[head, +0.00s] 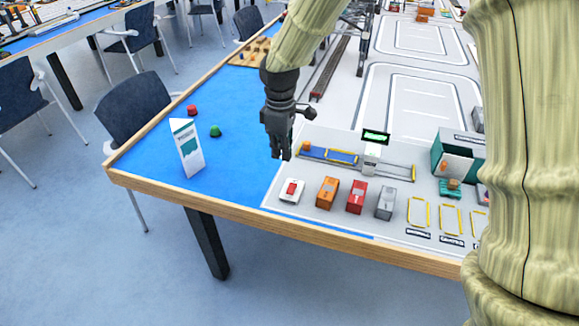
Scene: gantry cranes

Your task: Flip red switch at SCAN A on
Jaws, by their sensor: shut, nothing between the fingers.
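A small white box with a red switch (291,188) on its top stands at the table's front, at the left end of a row of small containers. Whether the switch is on or off is too small to tell. My gripper (281,156) hangs pointing down with its fingers together and empty. In the picture it is just above and slightly left of the switch box, apart from it. A scanner post (371,158) with a green-lit display (376,136) stands behind the row, over a blue conveyor (328,155). No SCAN A label is readable.
Orange (327,193), red (356,198) and grey (386,203) containers stand right of the switch box. A white folded card (187,148) and a green knob-like piece (215,131) are on the blue mat (232,165). The wooden table rim (270,217) runs along the front.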

